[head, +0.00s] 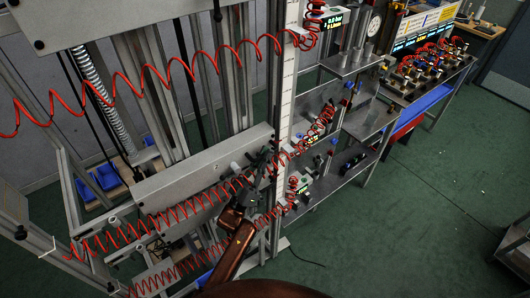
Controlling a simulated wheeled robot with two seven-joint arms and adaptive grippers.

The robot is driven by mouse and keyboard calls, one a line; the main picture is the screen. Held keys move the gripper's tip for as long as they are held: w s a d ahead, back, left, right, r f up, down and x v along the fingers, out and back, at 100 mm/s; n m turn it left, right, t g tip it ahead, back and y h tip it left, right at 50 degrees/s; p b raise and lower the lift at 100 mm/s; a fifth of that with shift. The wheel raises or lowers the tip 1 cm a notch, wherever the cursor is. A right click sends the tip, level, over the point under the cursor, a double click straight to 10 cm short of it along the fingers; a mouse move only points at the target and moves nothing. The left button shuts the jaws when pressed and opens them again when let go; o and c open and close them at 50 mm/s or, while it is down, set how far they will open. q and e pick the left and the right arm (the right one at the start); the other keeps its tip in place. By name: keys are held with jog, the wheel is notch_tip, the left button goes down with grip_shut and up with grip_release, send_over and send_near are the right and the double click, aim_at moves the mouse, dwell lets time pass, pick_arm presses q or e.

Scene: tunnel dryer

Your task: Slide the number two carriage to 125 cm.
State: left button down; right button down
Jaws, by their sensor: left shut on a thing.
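A long grey carriage beam (180,180) spans the frame from left to right in the lower middle. A second grey beam (175,228) lies below it, partly behind red coiled hoses. My right gripper is not in view.
Red coiled hoses (150,78) cross the frame above and around the arm. Grey shelves (367,121) with small devices stand right of the post. A bench with several brass fittings (425,65) is at the back right.

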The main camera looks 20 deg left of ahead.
pick_arm(q)
jog(key=shift+f, duration=0.2)
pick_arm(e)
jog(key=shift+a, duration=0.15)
pick_arm(q)
jog(key=c, duration=2)
grip_release()
jog(key=shift+r, duration=0.1)
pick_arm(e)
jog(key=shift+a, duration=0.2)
pick_arm(q)
jog(key=v, duration=1.2)
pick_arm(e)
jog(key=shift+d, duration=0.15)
